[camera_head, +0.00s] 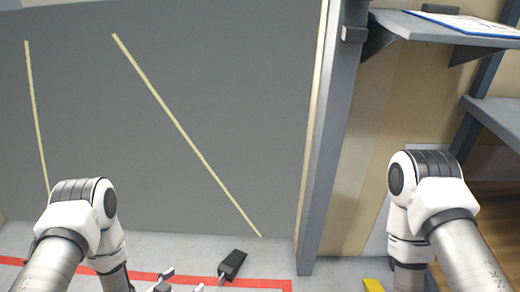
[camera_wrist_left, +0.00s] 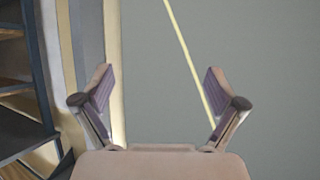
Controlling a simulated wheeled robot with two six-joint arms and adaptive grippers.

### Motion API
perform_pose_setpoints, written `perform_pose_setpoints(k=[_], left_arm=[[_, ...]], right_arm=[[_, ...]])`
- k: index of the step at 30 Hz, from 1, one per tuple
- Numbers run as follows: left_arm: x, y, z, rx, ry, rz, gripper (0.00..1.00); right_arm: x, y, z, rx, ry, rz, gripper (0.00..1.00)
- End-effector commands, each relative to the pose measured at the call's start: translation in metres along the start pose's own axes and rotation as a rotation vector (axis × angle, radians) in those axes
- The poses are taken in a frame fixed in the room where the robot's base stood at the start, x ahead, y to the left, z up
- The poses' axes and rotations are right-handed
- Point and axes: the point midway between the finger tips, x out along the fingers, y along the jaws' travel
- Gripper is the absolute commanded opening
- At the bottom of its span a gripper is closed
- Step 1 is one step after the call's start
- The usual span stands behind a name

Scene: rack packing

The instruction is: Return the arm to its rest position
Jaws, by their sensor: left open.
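My left arm (camera_head: 70,230) comes in from the left in the head view, bent at a joint with dark bands. Part of my left gripper (camera_head: 165,280) shows at the bottom edge of that view, cut off by the frame. In the left wrist view my left gripper (camera_wrist_left: 159,90) is open, with its two fingers wide apart and nothing between them. My right arm (camera_head: 430,205) is bent at the right of the head view. Its gripper is out of the picture.
A large grey panel (camera_head: 220,110) with pale yellow lines fills the back. A grey post (camera_head: 325,150) and a shelf (camera_head: 440,28) stand to its right. A black object (camera_head: 232,264) lies by a red line (camera_head: 262,283). A yellow item (camera_head: 373,285) shows at the bottom.

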Motion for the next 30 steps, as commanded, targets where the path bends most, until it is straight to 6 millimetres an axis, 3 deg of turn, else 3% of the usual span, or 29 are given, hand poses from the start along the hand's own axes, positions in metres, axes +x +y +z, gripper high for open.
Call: perform_pose_setpoints(k=[1, 6, 12, 17, 21, 23, 27, 30], left_arm=[[-0.029, 0.002, -0.055, -0.003, -0.017, 0.000, 0.95], [-0.083, 0.012, -0.128, -0.032, -0.127, -0.013, 0.95], [-0.155, 0.024, -0.190, -0.095, -0.323, -0.043, 0.95], [-0.209, 0.033, -0.213, -0.157, -0.494, -0.076, 0.95], [-0.266, 0.043, -0.223, -0.229, -0.676, -0.118, 0.95], [-0.291, 0.050, -0.214, -0.273, -0.776, -0.144, 0.95], [-0.333, 0.062, -0.182, -0.371, -0.966, -0.205, 0.95], [-0.345, 0.065, -0.177, -0.400, -1.014, -0.223, 0.95]], right_arm=[[-0.059, 0.000, -0.001, -0.001, 0.000, 0.000, 0.00], [-0.149, -0.001, -0.001, -0.002, -0.003, -0.001, 0.00], [-0.244, -0.002, -0.002, -0.004, -0.008, -0.001, 0.00], [-0.295, -0.002, -0.001, -0.005, -0.011, -0.002, 0.00], [-0.333, -0.002, -0.001, -0.006, -0.014, -0.002, 0.00], [-0.338, -0.002, -0.001, -0.006, -0.015, -0.003, 0.00], [-0.327, -0.003, 0.001, -0.006, -0.019, -0.003, 0.00], [-0.327, -0.003, 0.001, -0.006, -0.019, -0.003, 0.00]])
